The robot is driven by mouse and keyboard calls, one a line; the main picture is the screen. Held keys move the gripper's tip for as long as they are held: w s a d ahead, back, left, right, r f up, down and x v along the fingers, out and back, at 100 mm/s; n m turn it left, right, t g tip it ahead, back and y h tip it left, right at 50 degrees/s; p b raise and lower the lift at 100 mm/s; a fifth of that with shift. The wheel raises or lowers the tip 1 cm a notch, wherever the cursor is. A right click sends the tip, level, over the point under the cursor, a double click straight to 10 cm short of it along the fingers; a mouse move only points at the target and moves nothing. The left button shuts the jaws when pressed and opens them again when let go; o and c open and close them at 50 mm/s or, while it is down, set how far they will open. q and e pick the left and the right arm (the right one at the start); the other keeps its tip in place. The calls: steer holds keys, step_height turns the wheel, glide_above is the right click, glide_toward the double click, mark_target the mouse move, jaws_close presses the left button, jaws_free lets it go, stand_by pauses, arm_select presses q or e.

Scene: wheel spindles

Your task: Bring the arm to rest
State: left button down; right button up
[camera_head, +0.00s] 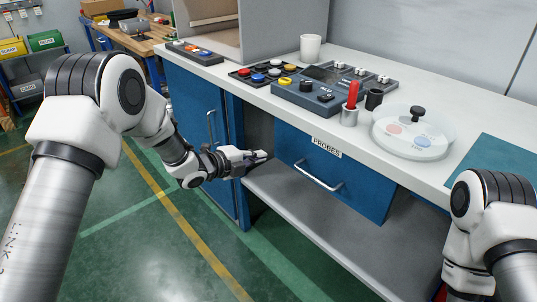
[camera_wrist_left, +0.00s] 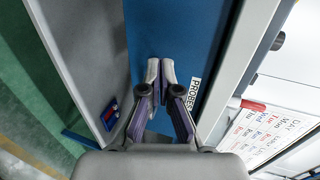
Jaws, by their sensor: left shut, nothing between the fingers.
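My left gripper (camera_head: 256,157) is in front of the bench, beside the left end of the blue drawer (camera_head: 335,165) labelled PROBES. In the left wrist view its fingers (camera_wrist_left: 160,72) are together and hold nothing, with the blue drawer front behind them. I cannot tell whether the fingertips touch the drawer. My right arm (camera_head: 490,215) shows at the lower right, but its gripper is not clearly visible.
The white bench top (camera_head: 365,75) holds a grey device (camera_head: 310,94), a tray of coloured caps (camera_head: 266,74), a white cup (camera_head: 310,47) and a round lidded dish (camera_head: 411,132). A grey shelf (camera_head: 320,215) runs below the drawer. Green floor is open at left.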

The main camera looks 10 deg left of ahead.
arm_select(q)
steer(key=s+a+f+n+g+y, duration=0.25)
steer(key=s+f+n, duration=0.25)
steer(key=s+f, duration=0.75)
steer(key=s+a+f+n+g+y, duration=0.1)
steer(key=s+f+n+g+y, duration=0.2)
steer(key=s+f, duration=0.9)
steer(key=s+a+f+n+g+y, duration=0.2)
steer(key=s+a+n+g, duration=0.15)
steer(key=s+n, duration=0.65)
steer(key=s+a+f+n+g+y, duration=0.15)
steer(key=s+a+n, duration=0.25)
steer(key=s+n, duration=0.55)
step_height(320, 180, up, 14)
steer(key=s+m+p, duration=0.1)
steer(key=p, duration=1.3)
steer(key=shift+s+d+f+g, duration=0.15)
steer(key=shift+s+g, duration=0.15)
steer(key=shift+g, duration=0.15)
steer(key=shift+m, duration=0.25)
